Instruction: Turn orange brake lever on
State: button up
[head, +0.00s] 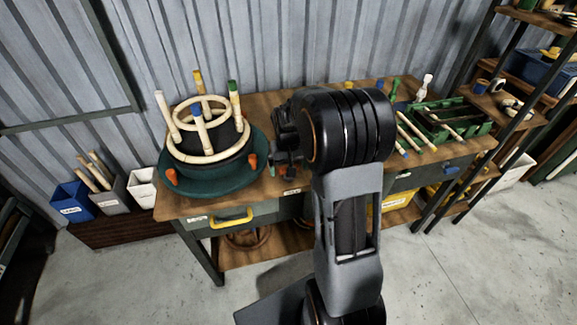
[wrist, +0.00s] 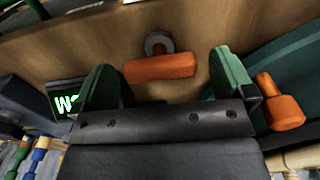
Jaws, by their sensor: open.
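The orange brake lever (wrist: 160,66) is a short bar beside a round grey pivot (wrist: 158,43) on the wooden tabletop, in the wrist view. My gripper (wrist: 166,78) is open. Its two green-padded fingers stand apart to either side of the lever, with the lever across the gap beyond the dark palm edge. I cannot tell whether either finger touches it.
An orange knob (wrist: 280,103) on the turntable is close to the right finger in the wrist view. A dark box with a lit green display (wrist: 66,100) is near the left finger. In the head view a rattan frame (head: 203,135) stands on the turntable, and a green tray (head: 450,120) lies right.

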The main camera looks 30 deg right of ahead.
jog(key=c, duration=0.9)
jog(key=shift+m, duration=0.3)
jog(key=m, duration=0.3)
jog(key=shift+r+m+p, duration=0.1)
jog(key=shift+m+p, duration=0.25)
jog(key=shift+m, duration=0.05)
jog(key=m, duration=0.4)
jog(key=shift+m, duration=0.3)
jog(key=m+p, duration=0.1)
jog(key=m, duration=0.3)
jog(key=shift+m, duration=2.4)
